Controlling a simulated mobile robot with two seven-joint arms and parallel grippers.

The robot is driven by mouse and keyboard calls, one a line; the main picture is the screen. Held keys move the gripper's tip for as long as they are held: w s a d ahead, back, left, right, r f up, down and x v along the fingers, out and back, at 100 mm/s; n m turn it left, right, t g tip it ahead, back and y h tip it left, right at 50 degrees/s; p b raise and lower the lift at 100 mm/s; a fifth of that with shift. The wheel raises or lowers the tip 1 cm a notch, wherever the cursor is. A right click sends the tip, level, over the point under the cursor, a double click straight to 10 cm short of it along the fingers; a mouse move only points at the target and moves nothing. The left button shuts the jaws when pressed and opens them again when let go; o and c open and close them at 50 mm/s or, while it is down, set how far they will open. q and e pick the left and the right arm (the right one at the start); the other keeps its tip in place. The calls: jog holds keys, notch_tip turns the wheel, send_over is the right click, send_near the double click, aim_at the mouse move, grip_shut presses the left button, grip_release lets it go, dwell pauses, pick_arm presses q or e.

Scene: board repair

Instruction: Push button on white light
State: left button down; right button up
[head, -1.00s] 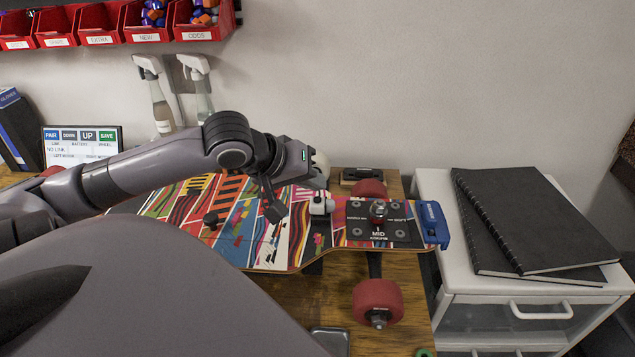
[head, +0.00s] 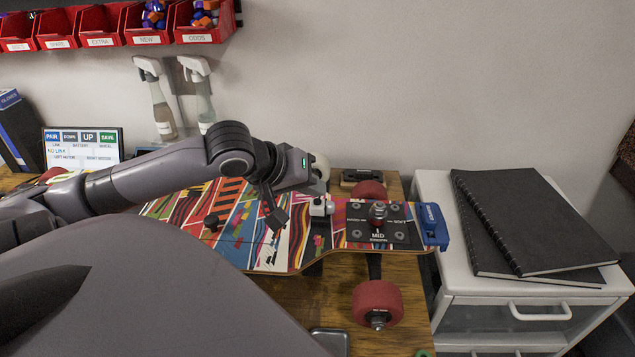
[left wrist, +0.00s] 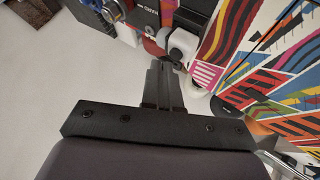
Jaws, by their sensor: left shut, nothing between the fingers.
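In the head view, the white light (head: 320,206) is a small white block strapped on the patterned skateboard deck (head: 235,225). My left gripper (head: 290,172) is just to its upper left. In the left wrist view, my left gripper's fingers (left wrist: 168,68) are shut with nothing between them. Their tips are close to a white block (left wrist: 183,43) that looks like the light. I cannot tell whether they touch it. The light's button cannot be made out. My right gripper is not in view.
A white round object (head: 321,166) is right behind the left gripper. A red wheel (head: 377,302), a blue end piece (head: 433,225) and a black MID plate (head: 358,232) are on the board. Spray bottles (head: 160,105) stand behind. Black notebooks (head: 530,220) lie on the white drawer unit (head: 465,292).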

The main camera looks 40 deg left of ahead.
pick_arm(q)
jog(key=shift+f, duration=0.4)
dwell(0.5)
jog(key=shift+r+p, duration=0.9)
jog(key=shift+p, duration=0.6)
jog(key=shift+r, duration=0.1)
notch_tip(320, 180, up, 2)
jog(key=p, duration=0.2)
jog(key=shift+r+p, duration=0.25)
jog(key=shift+p, duration=0.05)
jog(key=shift+r+b, duration=0.25)
jog(key=shift+b, duration=0.05)
notch_tip(320, 180, up, 3)
jog(key=shift+f, duration=0.1)
